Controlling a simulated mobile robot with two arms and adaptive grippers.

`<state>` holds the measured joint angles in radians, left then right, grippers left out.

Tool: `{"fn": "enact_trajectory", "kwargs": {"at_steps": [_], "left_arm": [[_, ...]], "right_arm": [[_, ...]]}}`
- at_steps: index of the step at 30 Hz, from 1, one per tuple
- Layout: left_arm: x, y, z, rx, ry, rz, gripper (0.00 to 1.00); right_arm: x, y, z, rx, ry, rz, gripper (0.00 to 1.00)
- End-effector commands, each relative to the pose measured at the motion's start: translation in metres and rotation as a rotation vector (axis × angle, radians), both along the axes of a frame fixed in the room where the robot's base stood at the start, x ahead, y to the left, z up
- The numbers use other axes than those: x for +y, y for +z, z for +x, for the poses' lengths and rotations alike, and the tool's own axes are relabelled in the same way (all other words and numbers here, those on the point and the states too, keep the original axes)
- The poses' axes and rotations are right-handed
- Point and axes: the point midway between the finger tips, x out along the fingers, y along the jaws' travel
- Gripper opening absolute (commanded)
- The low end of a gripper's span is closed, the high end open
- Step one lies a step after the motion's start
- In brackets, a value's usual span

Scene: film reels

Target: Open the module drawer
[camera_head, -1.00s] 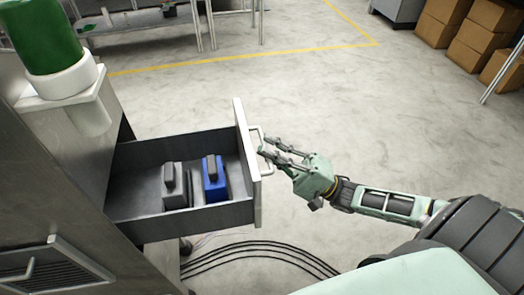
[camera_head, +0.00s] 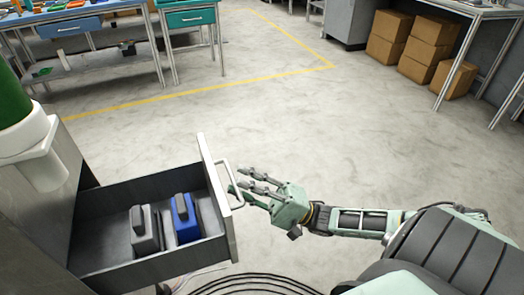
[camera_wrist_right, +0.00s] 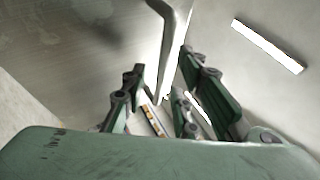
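The module drawer (camera_head: 145,268) stands pulled out of the grey cabinet (camera_head: 25,215) on the left. A grey module (camera_head: 145,231) and a blue module (camera_head: 185,218) sit side by side inside it. Its white front has a bar handle (camera_head: 233,188), which also shows in the right wrist view (camera_wrist_right: 172,40). My right gripper (camera_head: 238,180) is at the handle, its fingers spread apart. In the right wrist view the handle lies just beyond the open fingers (camera_wrist_right: 165,75); I cannot tell whether they touch it. My left gripper is not in view.
A white holder with a green cylinder (camera_head: 12,105) sticks out from the cabinet. Black cables (camera_head: 260,284) lie on the floor below the drawer. Workbenches (camera_head: 95,25) and cardboard boxes (camera_head: 415,40) stand far back. The floor between is clear.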

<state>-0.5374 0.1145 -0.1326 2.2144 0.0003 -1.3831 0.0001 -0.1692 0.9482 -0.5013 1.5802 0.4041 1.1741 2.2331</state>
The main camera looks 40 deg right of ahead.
Motion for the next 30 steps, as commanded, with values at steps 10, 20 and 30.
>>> {"fn": "enact_trajectory", "kwargs": {"at_steps": [10, 20, 30], "left_arm": [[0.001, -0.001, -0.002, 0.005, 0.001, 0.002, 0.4], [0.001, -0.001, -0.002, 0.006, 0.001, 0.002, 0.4], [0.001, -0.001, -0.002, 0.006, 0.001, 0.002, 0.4]], "right_arm": [[-0.045, -0.039, -0.044, 0.006, -0.002, -0.003, 0.27], [-0.065, -0.055, -0.064, 0.002, 0.0, -0.001, 0.27], [-0.065, -0.055, -0.065, 0.002, 0.0, -0.001, 0.27]]}}
